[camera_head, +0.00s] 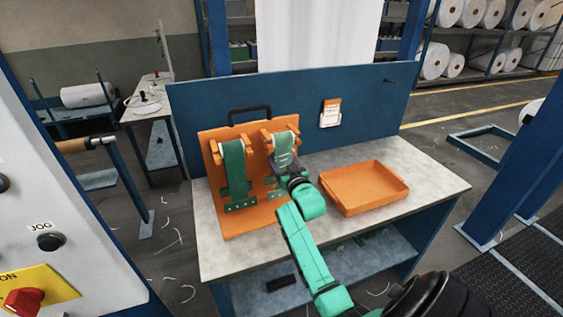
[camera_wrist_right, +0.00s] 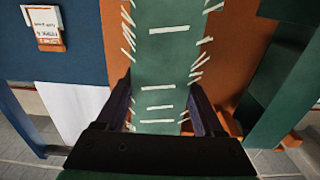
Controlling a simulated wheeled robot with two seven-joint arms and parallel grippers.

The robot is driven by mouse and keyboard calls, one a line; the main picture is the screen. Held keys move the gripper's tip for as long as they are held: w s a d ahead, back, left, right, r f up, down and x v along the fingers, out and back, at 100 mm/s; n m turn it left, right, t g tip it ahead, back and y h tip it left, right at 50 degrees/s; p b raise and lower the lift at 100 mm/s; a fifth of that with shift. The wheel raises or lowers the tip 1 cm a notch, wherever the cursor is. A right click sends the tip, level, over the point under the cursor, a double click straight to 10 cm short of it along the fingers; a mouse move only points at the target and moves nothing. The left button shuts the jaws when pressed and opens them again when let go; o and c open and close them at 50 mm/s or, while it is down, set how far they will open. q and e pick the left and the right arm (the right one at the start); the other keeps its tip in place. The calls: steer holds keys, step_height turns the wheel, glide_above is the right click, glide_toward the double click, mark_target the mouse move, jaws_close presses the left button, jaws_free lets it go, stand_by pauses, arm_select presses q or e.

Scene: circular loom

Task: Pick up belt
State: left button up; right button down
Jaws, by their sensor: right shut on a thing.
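A green belt with white dashes and frayed white edges (camera_head: 284,144) hangs from the right holder of an orange board (camera_head: 222,222). In the right wrist view this frayed belt (camera_wrist_right: 160,55) runs between the two dark fingers. My right gripper (camera_head: 283,170) is shut on its lower part, which the gripper partly hides in the head view. A second, plain green belt (camera_head: 236,168) hangs from the left holder, apart from the gripper. It also shows at the right of the wrist view (camera_wrist_right: 278,90). My left gripper is not in view.
An empty-looking orange tray (camera_head: 362,208) stands on the grey workbench (camera_head: 425,180) right of my right arm. A blue panel (camera_head: 365,95) rises behind, with a small orange-and-white card holder (camera_head: 330,112). A control cabinet (camera_head: 60,180) fills the near left.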

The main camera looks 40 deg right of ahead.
steer(key=b+v, duration=0.3)
steer(key=v, duration=1.5)
